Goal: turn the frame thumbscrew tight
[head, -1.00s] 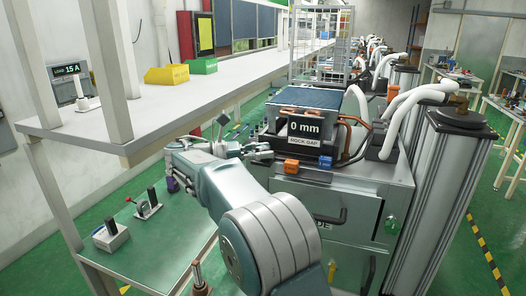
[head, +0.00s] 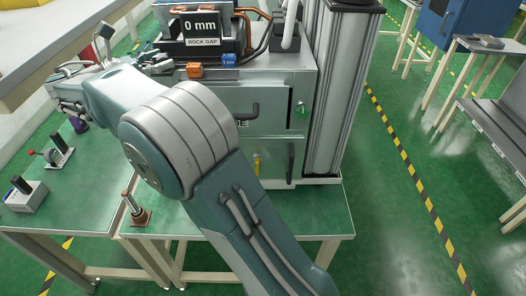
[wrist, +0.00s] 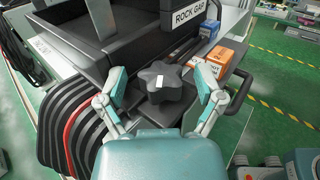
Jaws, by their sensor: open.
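The thumbscrew (wrist: 160,82) is a black star-shaped knob with a small white mark on top. It sits on the dark frame, below the ROCK GAP label, in the middle of the wrist view. My gripper (wrist: 161,74) is open, with one finger on each side of the knob. A gap shows between the knob and each finger, and nothing is held. In the head view I cannot make out the knob.
An orange block (head: 195,70) and a blue block (head: 229,60) sit on the cabinet beside the frame; the orange one is near my right finger in the wrist view. Black and red cables (wrist: 72,125) run left of the gripper. A tall grey column (head: 338,90) stands right.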

